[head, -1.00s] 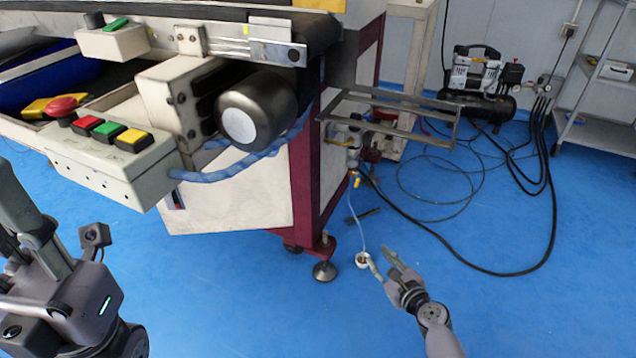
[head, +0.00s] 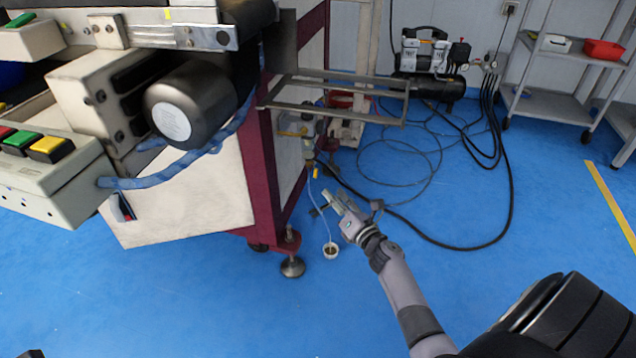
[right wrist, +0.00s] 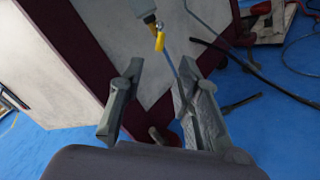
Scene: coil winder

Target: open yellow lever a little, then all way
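The small yellow lever (head: 316,173) hangs at the bottom of a valve and filter unit (head: 308,150) on the side of the machine's maroon frame. In the right wrist view the yellow lever (right wrist: 160,41) points down, just beyond and between the fingertips. My right gripper (head: 335,200) is open and empty, a little below and in front of the lever, apart from it. Its two spread fingers also show in the right wrist view (right wrist: 161,78). A thin tube runs down from the valve. My left gripper is not in view.
A metal rack frame (head: 340,95) juts out above the valve. A black hose (head: 420,240) loops across the floor to the compressor (head: 428,70). The floor at right is mostly clear.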

